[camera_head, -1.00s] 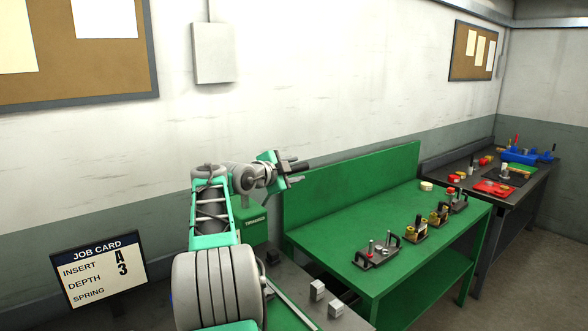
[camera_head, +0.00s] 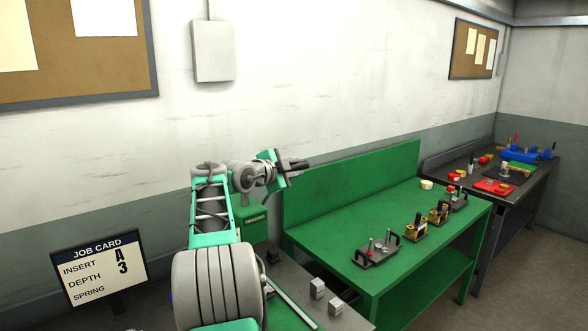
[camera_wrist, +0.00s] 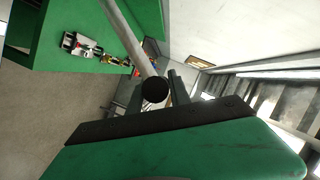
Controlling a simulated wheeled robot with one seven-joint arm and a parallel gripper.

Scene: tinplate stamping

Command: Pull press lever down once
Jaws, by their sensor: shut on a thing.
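The press lever shows in the wrist view as a grey rod (camera_wrist: 128,38) ending in a round black knob (camera_wrist: 154,90). My gripper (camera_head: 294,165) is shut on the lever at its knob end, with a finger on each side in the wrist view. In the head view the gripper is raised above the green press (camera_head: 252,222), and the lever is hard to make out behind my arm. My arm also hides much of the press.
A green bench (camera_head: 335,228) to the right holds several small fixtures, including a grey one (camera_head: 376,253). A dark table (camera_head: 532,185) stands farther right. A job card (camera_head: 98,268) stands at the left. Two metal blocks (camera_head: 317,288) sit on the near bench.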

